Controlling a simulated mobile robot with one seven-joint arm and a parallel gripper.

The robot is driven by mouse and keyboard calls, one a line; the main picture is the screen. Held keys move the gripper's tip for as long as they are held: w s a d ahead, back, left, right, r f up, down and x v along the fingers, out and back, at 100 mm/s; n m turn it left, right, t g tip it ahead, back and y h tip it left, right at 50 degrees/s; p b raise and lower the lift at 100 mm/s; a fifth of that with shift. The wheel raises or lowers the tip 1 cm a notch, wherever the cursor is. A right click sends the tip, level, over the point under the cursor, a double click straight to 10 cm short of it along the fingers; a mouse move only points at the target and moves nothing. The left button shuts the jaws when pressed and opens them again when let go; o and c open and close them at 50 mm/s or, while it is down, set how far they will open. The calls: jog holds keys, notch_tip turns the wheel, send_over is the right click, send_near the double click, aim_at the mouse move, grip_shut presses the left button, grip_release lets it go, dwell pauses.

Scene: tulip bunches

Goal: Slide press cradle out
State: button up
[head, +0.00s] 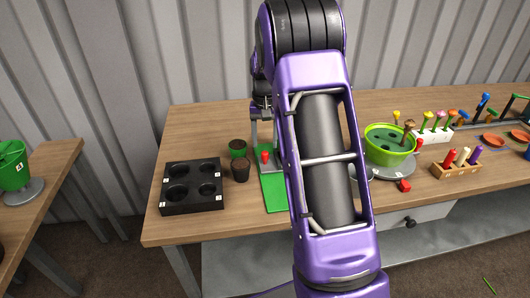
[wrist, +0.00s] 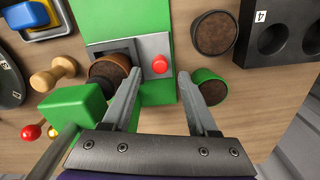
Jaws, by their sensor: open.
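The press has a green base (head: 277,192), which also shows in the wrist view (wrist: 150,18). On it sits the grey cradle (wrist: 154,45) with a red knob (wrist: 160,64). A brown soil-filled pot (wrist: 106,71) sits at the cradle's left side in the wrist view. My gripper (wrist: 159,73) is open and empty, its fingers on either side of the red knob, apart from it. The left finger overlaps the pot's edge in the picture; I cannot tell whether they touch. In the head view the red knob (head: 265,157) shows, but my arm hides much of the press.
A dark pot (wrist: 214,33) and a green pot (wrist: 209,87) stand right of the press in the wrist view. The black tray (head: 191,187) with round holes lies left in the head view. A green bowl (head: 389,144) and a tool rack (head: 456,171) stand right.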

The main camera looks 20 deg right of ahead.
aim_at(265, 153)
jog(key=shift+f, duration=2.05)
grip_shut()
